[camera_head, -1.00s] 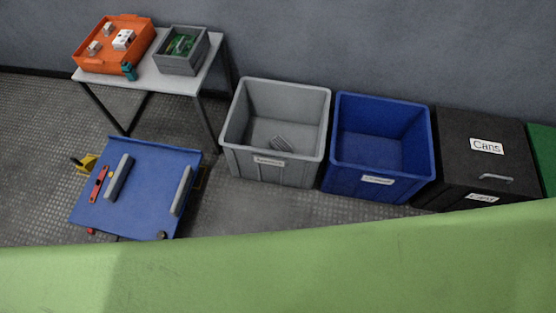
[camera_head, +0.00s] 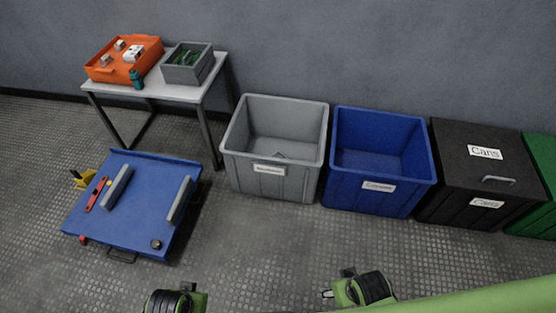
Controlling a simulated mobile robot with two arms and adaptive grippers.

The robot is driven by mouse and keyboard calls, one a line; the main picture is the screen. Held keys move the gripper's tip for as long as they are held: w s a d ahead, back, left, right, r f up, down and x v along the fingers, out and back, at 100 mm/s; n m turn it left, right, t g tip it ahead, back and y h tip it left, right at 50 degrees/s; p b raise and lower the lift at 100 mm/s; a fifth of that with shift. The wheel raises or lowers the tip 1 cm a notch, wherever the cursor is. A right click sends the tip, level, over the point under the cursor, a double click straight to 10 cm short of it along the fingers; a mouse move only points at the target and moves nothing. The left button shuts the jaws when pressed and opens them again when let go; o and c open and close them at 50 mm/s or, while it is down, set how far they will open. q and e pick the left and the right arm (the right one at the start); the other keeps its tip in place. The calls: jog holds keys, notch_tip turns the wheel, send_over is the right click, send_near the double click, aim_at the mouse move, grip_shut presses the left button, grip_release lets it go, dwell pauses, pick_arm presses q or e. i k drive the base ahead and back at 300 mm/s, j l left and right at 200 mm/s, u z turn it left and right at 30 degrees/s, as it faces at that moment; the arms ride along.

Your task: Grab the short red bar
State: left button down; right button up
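A short red bar (camera_head: 97,193) lies on the blue panel (camera_head: 140,225) low at the left, near the panel's left edge and beside a longer grey bar (camera_head: 117,187). A second grey bar (camera_head: 181,199) lies on the right side of the same panel. Green and black parts of my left arm with the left gripper (camera_head: 176,300) show at the bottom edge, partly cut off. My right gripper (camera_head: 345,286) shows at the bottom, right of centre. Both are far from the red bar. Their finger opening is too small to read.
A white table (camera_head: 160,90) holds an orange tray (camera_head: 101,75) and a grey box (camera_head: 186,76). A grey bin (camera_head: 270,190), a blue bin (camera_head: 375,200) and a black Cans bin (camera_head: 465,160) stand along the wall. The floor in front is clear.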

aim_at(96, 192)
jog(key=u, duration=1.45)
jog(key=z, duration=0.25)
jog(key=i+j+z, duration=0.3)
jog(key=z, duration=0.15)
jog(key=i+j+z, duration=0.25)
jog(key=z, duration=0.25)
jog(key=j, duration=0.1)
